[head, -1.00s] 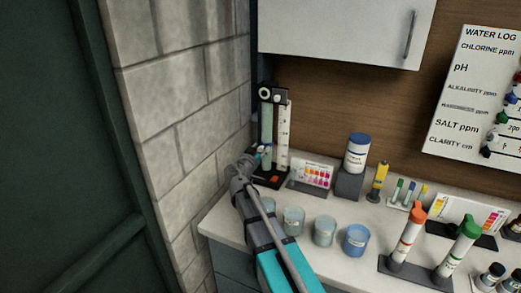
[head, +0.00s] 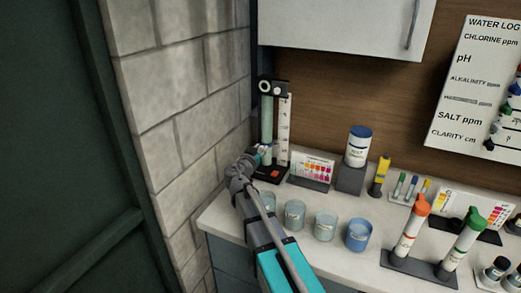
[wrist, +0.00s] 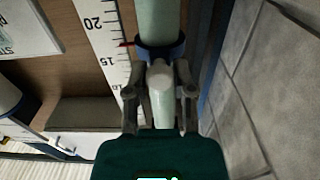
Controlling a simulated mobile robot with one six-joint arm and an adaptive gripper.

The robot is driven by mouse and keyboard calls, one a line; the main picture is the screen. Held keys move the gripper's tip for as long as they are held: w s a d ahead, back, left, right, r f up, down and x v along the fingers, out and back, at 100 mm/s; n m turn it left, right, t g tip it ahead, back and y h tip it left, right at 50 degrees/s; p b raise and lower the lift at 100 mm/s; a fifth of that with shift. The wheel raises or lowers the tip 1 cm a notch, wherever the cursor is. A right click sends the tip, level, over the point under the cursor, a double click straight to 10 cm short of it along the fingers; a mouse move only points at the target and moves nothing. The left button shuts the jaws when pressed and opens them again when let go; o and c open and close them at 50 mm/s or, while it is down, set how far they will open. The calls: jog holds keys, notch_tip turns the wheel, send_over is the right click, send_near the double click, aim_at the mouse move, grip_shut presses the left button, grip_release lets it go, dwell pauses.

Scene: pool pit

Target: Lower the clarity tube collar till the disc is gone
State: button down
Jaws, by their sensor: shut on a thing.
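The clarity tube (head: 266,122) stands upright on a black stand in the counter's back left corner, a white ruled scale (head: 284,128) beside it. In the wrist view, the blue collar (wrist: 174,50) rings the pale green tube (wrist: 158,18). A red pointer (wrist: 125,44) at the collar's left lies over the scale (wrist: 97,42), between the 20 and 15 marks. My gripper (wrist: 159,82) is shut on the collar, its fingers either side of a pale part just below the blue band. In the head view my gripper (head: 260,155) is low in front of the tube. The disc is not visible.
The block wall (head: 180,130) is close on the left, and a cabinet (head: 345,25) hangs above. Several cups (head: 325,226) stand along the counter front. A color card (head: 313,168) and a white bottle (head: 359,147) stand right of the tube.

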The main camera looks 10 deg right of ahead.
jog(key=shift+c, duration=2.3)
grip_release()
jog(key=v, duration=1.2)
